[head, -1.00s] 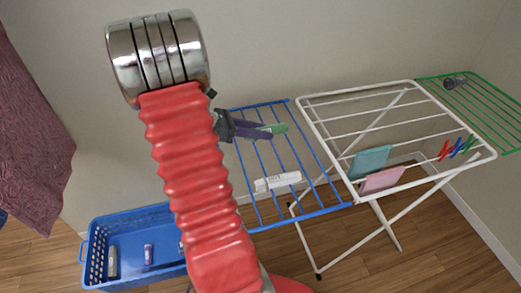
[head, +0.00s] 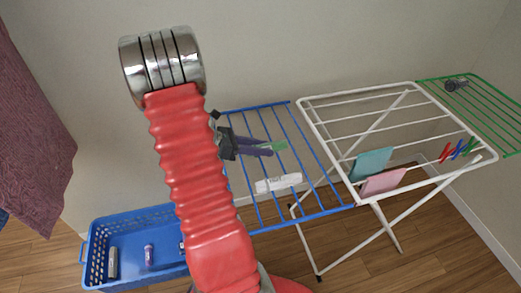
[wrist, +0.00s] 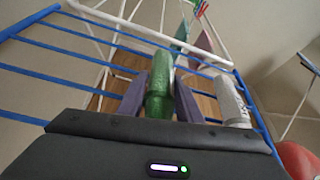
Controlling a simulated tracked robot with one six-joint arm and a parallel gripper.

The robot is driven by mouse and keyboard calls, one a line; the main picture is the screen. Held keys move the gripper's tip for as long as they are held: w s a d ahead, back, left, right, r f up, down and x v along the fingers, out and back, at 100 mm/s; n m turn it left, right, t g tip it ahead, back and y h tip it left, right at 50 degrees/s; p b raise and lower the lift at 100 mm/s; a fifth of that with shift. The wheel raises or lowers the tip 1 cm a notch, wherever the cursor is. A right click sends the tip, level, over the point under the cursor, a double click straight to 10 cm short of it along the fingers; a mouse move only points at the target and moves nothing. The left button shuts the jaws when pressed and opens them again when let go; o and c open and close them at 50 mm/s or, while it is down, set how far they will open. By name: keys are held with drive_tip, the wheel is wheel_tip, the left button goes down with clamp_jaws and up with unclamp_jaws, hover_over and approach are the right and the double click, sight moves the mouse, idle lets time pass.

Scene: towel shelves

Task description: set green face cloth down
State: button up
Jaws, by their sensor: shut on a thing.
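My gripper (head: 262,146) is over the blue wing of the drying rack (head: 262,104). Its two purple fingers are shut on the green face cloth (wrist: 160,85), which looks rolled up in the wrist view. In the head view the green face cloth (head: 281,146) shows only as a small green end past the fingertips. The cloth is at or just above the blue bars; I cannot tell whether it touches them. A white rolled cloth (head: 278,183) lies on the blue bars nearer the front, and in the wrist view it is to the right of the green one (wrist: 231,103).
The white middle rack (head: 355,92) holds a teal cloth (head: 371,164), a pink cloth (head: 383,182) and coloured pegs (head: 458,149). A dark object (head: 456,85) lies on the green wing (head: 490,99). A blue basket (head: 130,219) with small items stands at lower left. A purple towel (head: 35,145) hangs at left.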

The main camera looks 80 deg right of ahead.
drive_tip(key=shift+f, duration=0.1)
drive_tip(key=o, duration=1)
drive_tip(key=shift+o, duration=0.2)
drive_tip(key=v, duration=1.1)
drive_tip(key=shift+d, duration=0.1)
drive_tip(key=shift+w+a+r, duration=0.25)
drive_tip(key=shift+w, duration=0.2)
